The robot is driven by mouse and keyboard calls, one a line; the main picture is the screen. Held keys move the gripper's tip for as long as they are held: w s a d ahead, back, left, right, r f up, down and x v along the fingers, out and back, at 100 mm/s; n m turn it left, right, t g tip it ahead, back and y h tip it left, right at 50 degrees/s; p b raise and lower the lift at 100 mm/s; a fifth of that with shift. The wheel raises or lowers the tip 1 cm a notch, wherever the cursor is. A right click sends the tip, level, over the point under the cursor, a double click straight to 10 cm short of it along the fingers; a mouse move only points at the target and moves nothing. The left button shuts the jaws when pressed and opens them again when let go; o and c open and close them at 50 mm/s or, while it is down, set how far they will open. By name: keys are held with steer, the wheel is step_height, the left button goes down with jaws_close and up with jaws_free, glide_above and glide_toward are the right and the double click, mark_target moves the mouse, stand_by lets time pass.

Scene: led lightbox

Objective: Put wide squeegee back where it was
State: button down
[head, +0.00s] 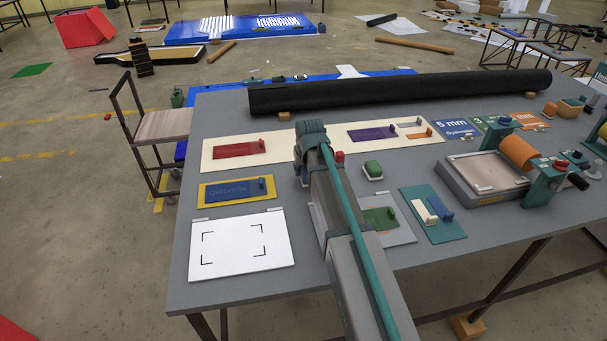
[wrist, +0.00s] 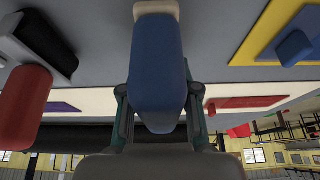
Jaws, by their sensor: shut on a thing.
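My gripper (wrist: 157,98) is shut on a blue, rounded block with a cream end, which I take to be the wide squeegee (wrist: 158,55). The fingers press on its two sides, and the cream end points away from the palm. It is above the grey table, but I cannot tell how high. In the head view my arm hides the gripper and the held piece. A teal tray (head: 451,235) on the table's right half holds a cream piece (head: 423,210) and a blue piece (head: 441,208).
Left of my arm lie a yellow-and-blue card (head: 205,203), a red card (head: 235,153) and a white sheet (head: 234,247) with corner marks. A black roll (head: 400,92) spans the back.

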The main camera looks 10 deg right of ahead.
mark_target(304, 170)
steer(key=shift+f, duration=1.25)
steer(key=shift+f, duration=0.15)
steer(key=c, duration=0.8)
jaws_free()
steer(key=shift+c, duration=0.2)
steer(key=shift+r, duration=0.2)
steer(key=b+v, duration=0.2)
steer(key=v, duration=1)
